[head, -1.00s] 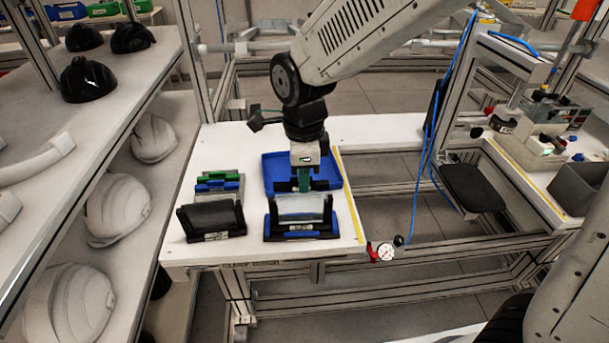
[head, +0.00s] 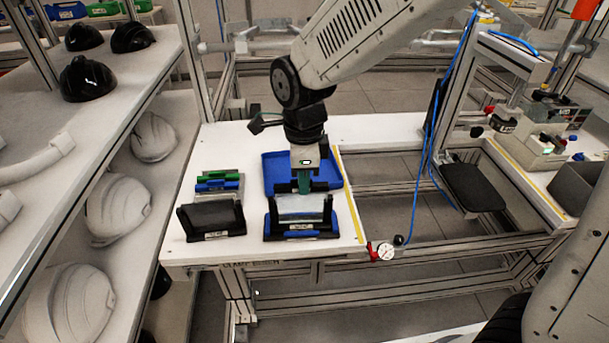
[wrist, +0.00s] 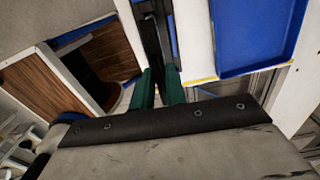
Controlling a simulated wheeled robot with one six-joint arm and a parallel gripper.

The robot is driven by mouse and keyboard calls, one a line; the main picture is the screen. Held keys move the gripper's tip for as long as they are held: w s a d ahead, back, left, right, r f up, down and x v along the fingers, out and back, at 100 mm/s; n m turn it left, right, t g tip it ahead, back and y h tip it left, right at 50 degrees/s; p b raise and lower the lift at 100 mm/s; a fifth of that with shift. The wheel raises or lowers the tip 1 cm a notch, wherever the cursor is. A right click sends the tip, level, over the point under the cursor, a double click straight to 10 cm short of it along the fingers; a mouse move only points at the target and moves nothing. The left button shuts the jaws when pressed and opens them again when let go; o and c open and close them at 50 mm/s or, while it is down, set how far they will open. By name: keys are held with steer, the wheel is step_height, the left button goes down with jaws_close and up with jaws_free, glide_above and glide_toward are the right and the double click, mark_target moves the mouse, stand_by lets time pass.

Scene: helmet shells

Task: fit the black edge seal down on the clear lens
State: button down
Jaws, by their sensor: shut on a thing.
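My gripper (head: 304,187) points down over the blue-and-black holder (head: 300,234) on the white table. Its green fingers are closed on the black edge seal (head: 322,186), a dark bar seen at the fingertips in the head view. In the wrist view the green fingers (wrist: 159,88) have a long dark strip, likely the seal (wrist: 151,38), at their tips. The clear lens (head: 300,205) stands in the holder, just below and in front of the fingers. The seal is at or close above the lens's upper edge; I cannot tell whether they touch.
A dark lens in a black holder (head: 212,234) stands to the left, with green and blue pieces (head: 218,181) behind it. A blue tray (head: 275,166) lies behind my gripper. Shelves with helmet shells (head: 118,208) stand at the left. The table's right edge has a yellow strip.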

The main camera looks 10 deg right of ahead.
steer(key=shift+f, duration=0.9)
steer(key=c, duration=1.3)
jaws_free()
steer(key=shift+c, duration=0.2)
step_height(320, 180, up, 8)
steer(key=shift+f, duration=0.1)
